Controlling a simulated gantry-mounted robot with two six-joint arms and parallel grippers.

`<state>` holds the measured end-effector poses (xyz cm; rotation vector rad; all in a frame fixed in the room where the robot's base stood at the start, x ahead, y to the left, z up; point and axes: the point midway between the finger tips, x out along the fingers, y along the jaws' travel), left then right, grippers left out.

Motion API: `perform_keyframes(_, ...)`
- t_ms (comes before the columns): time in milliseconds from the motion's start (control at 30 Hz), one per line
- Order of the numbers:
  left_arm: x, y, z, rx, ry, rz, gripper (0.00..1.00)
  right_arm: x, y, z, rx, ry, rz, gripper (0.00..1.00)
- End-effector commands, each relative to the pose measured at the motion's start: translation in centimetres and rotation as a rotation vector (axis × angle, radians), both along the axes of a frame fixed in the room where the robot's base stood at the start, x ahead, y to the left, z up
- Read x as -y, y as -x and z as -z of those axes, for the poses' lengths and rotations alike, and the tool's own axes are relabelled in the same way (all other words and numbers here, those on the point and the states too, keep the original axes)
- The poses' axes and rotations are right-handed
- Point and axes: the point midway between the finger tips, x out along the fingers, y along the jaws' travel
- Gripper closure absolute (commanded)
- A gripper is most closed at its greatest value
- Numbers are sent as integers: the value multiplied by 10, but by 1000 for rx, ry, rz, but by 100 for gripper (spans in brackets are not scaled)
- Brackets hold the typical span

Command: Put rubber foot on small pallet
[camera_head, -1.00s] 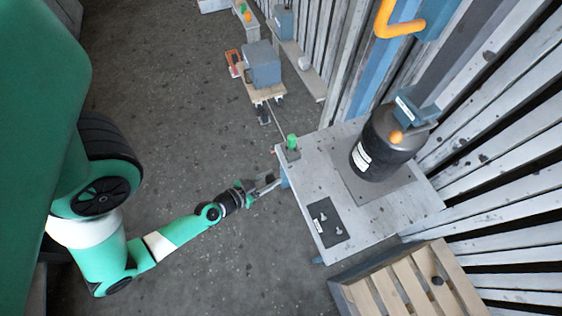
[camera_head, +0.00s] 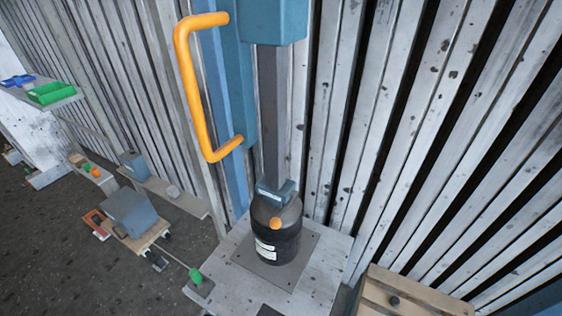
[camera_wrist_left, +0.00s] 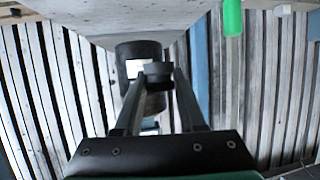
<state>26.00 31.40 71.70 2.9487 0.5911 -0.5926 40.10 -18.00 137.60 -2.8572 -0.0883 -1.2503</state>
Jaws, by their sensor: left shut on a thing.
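My left gripper (camera_wrist_left: 159,80) shows only in the left wrist view. Its two fingers are shut on a small dark round piece, the rubber foot (camera_wrist_left: 158,69), at their tips. Behind it hangs the larger black cylinder (camera_wrist_left: 139,50) with a white label, in a picture that looks upside down. A slatted wooden pallet (camera_head: 440,308) is at the bottom right of the head view, partly cut off. A small dark round thing (camera_head: 394,301) shows on it. My right gripper is not in view.
The black cylinder (camera_head: 277,240) stands on a plate on the pale table (camera_head: 325,268). A green-topped piece (camera_head: 195,276) is at the table's left corner. A grey box (camera_head: 128,212) sits on a wheeled cart. A slatted wall and an orange handle (camera_head: 197,90) rise behind.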

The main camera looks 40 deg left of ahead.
Motion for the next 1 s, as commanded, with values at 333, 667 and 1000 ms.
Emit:
perform_keyframes(333, 58, -96, -99, 10, -4, 317, 100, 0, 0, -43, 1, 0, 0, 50)
perform_keyframes(667, 114, -145, -148, 5, -1, 505, 100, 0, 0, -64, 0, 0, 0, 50)
perform_keyframes(1000, 128, -168, -155, 0, 0, 505, 100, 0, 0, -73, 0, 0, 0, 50)
